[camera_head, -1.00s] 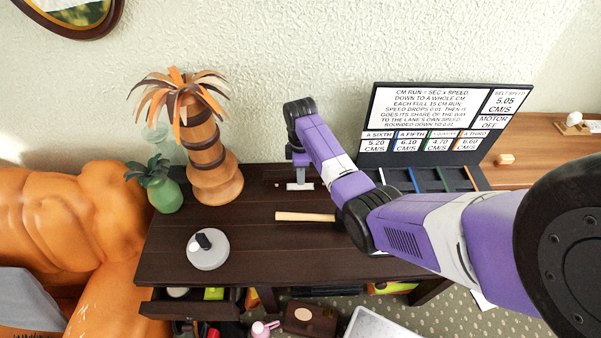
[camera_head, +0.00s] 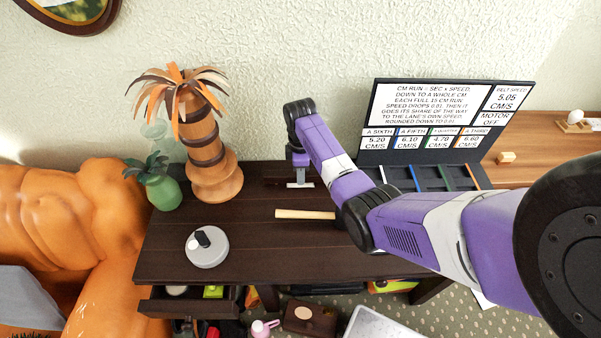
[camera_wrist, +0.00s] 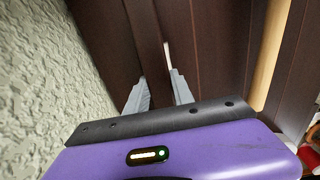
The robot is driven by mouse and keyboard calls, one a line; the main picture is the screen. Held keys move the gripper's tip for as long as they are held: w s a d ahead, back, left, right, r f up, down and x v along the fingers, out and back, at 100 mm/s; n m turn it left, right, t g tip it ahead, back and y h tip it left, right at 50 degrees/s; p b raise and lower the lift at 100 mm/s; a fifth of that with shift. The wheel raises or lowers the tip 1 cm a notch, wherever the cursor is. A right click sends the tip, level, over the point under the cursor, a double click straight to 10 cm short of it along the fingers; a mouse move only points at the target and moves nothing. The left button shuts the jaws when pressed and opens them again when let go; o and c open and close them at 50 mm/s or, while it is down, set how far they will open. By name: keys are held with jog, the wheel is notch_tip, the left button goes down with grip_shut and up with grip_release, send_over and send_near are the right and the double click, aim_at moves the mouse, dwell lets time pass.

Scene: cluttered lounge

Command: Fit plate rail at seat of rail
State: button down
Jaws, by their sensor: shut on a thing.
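My gripper (camera_head: 301,184) is low over the back of the dark brown table (camera_head: 265,245), between the palm-shaped ornament and the sign board. In the wrist view its two grey fingers (camera_wrist: 158,92) are closed on a dark brown strip, the plate rail (camera_wrist: 147,40), which runs away from the camera between them. The rail is almost the same colour as the tabletop. I cannot tell whether it touches the table. The seat of the rail cannot be made out clearly in either view.
A pale wooden rod (camera_head: 304,214) lies in front of my gripper. The palm ornament (camera_head: 211,160) and green vase (camera_head: 163,191) stand to the left, with a grey disc (camera_head: 207,248) nearer. The sign board (camera_head: 440,125) stands right. The textured wall is close behind.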

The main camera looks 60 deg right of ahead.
jog(key=shift+f, duration=0.35)
jog(key=c, duration=1)
grip_release()
notch_tip(320, 180, up, 8)
jog(key=shift+f+b, duration=0.1)
jog(key=shift+b, duration=0.35)
